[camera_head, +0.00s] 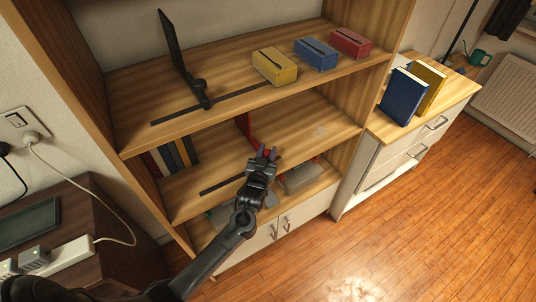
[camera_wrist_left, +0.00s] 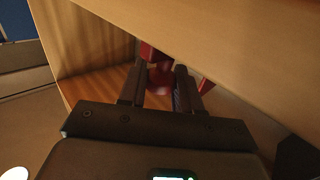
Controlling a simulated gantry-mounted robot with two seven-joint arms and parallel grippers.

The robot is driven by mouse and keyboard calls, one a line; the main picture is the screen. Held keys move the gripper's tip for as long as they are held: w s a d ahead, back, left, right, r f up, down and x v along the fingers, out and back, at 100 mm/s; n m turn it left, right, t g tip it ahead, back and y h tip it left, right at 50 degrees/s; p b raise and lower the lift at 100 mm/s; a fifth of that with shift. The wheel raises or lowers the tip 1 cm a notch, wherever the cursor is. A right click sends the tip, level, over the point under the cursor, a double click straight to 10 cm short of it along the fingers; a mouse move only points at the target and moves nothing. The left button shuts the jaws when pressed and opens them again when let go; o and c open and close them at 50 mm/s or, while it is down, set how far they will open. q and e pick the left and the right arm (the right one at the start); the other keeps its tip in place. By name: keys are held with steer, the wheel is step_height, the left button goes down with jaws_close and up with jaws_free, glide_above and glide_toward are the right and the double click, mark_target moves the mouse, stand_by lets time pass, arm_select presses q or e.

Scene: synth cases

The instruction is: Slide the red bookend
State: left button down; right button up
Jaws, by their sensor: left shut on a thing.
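The red bookend (camera_head: 244,125) stands on the middle shelf, its upright plate partly hidden behind my left gripper (camera_head: 264,156). In the left wrist view, a red part of the bookend (camera_wrist_left: 160,76) sits between the two dark fingers of my left gripper (camera_wrist_left: 160,88). The gripper is shut on this red part. The bookend's base is mostly hidden by the gripper in the head view. My right gripper is not in view.
Several books (camera_head: 172,156) stand at the left of the middle shelf (camera_head: 215,172), which has a dark slot along its front. The upper shelf (camera_head: 135,85) holds a black bookend (camera_head: 172,50) and yellow (camera_head: 274,68), blue (camera_head: 316,54) and red (camera_head: 350,43) boxes.

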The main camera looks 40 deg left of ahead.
arm_select(q)
steer(key=shift+w+r, duration=0.1)
steer(key=shift+r, duration=0.3)
steer(key=c, duration=0.9)
jaws_free()
steer(key=shift+d, duration=0.1)
steer(key=shift+o, duration=0.2)
steer(key=shift+f, duration=0.15)
steer(key=shift+f, duration=0.1)
steer(key=shift+s, duration=0.3)
steer(key=p+v, duration=0.1)
steer(key=v, duration=0.9)
steer(key=shift+p, duration=0.4)
steer(key=shift+d, duration=0.1)
